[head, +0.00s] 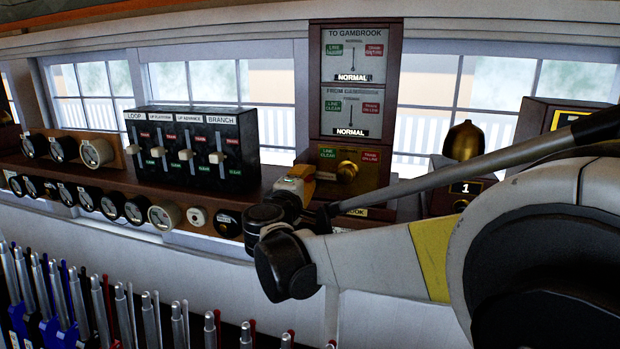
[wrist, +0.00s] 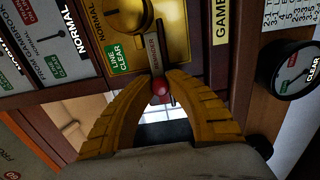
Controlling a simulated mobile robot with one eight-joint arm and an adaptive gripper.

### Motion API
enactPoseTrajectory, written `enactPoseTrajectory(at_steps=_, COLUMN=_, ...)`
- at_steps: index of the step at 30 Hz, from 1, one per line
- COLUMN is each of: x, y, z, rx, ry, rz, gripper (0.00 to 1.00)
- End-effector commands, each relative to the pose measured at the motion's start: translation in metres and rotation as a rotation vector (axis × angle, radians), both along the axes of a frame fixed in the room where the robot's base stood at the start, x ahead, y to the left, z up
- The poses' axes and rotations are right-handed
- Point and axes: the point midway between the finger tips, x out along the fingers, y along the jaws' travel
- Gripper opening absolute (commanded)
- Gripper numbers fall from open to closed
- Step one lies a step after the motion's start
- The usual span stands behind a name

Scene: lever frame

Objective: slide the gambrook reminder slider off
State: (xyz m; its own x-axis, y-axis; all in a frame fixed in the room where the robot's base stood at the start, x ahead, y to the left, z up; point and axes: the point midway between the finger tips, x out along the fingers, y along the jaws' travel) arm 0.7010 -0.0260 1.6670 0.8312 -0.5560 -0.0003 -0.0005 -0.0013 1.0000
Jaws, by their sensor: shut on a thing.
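The Gambrook instrument (head: 362,90) is a tall dark wooden case with two dials, both reading NORMAL, above a brass plate (head: 374,178). In the wrist view the reminder slider (wrist: 153,52) is a narrow strip marked REMINDER on the brass plate (wrist: 178,40), with a small red knob (wrist: 161,87). My gripper (wrist: 160,78) is shut on that red knob, a yellow finger on each side. In the head view my gripper (head: 302,178) is at the plate's lower left and the slider is hidden behind it.
A brass rotary knob (head: 347,171) sits on the plate close to my fingers. A black box with several switches (head: 197,148) stands to the left, a brass bell (head: 463,141) to the right. Several tall lever handles (head: 104,312) rise at lower left.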

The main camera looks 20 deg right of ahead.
Motion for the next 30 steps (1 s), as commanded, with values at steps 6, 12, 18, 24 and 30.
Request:
enactPoseTrajectory(at_steps=6, x=0.006, y=0.008, z=0.0, rx=0.0, ry=0.0, rz=0.002, gripper=0.0)
enactPoseTrajectory(at_steps=12, x=0.01, y=0.016, z=0.0, rx=0.0, ry=0.0, rz=0.002, gripper=0.0)
enactPoseTrajectory(at_steps=18, x=0.015, y=0.023, z=0.0, rx=0.0, ry=0.0, rz=0.001, gripper=0.0)
enactPoseTrajectory(at_steps=24, x=0.018, y=0.027, z=0.0, rx=0.0, ry=0.0, rz=0.002, gripper=0.0)
enactPoseTrajectory(at_steps=30, x=0.018, y=0.028, z=0.001, rx=-0.001, ry=-0.001, rz=0.002, gripper=0.23)
